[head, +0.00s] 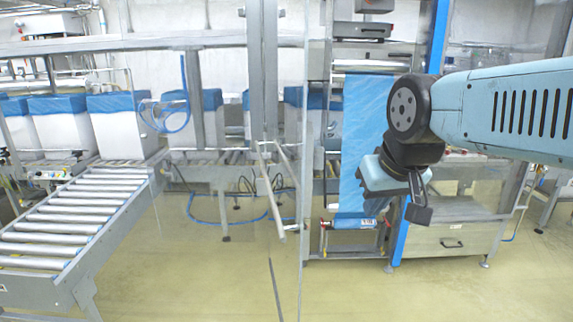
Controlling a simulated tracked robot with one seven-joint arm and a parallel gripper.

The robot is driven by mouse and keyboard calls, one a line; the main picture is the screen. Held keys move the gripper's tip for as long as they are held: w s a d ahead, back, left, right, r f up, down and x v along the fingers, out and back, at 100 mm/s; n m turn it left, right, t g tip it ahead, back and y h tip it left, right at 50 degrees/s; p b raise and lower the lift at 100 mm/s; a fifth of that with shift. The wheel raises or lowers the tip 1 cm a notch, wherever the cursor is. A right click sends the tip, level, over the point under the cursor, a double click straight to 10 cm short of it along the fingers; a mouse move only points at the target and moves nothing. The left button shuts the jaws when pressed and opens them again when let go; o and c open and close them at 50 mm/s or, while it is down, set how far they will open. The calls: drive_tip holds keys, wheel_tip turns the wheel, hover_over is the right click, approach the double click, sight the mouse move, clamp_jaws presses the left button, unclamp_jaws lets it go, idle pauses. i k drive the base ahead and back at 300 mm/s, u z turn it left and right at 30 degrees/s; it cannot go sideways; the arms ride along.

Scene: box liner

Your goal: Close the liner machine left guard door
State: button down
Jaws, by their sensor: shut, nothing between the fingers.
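The liner machine (362,130) stands right of centre, with a blue liner film sheet hanging down in it. A clear guard panel with a thin upright edge (302,235) stands in front of it, left of the film. A long grey bar handle (273,190) slants down beside that edge. The panel is see-through, so its outline and how far the door stands open are hard to tell. My gripper (420,212) is shut and empty, pointing down in front of the machine. It is to the right of the handle and apart from it.
A roller conveyor (85,215) fills the left side. White boxes with blue liners (120,125) stand in a row behind. A grey cabinet (450,240) is at the right. The yellowish floor (210,290) in front is clear.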

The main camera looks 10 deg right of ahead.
sight(285, 36)
drive_tip(key=u, duration=0.8)
drive_tip(key=i, duration=0.15)
drive_tip(key=z, duration=3.1)
drive_tip(key=k, duration=0.9)
drive_tip(key=u, duration=1.8)
drive_tip(key=k, duration=0.1)
drive_tip(key=u, duration=0.2)
drive_tip(key=i, duration=0.9)
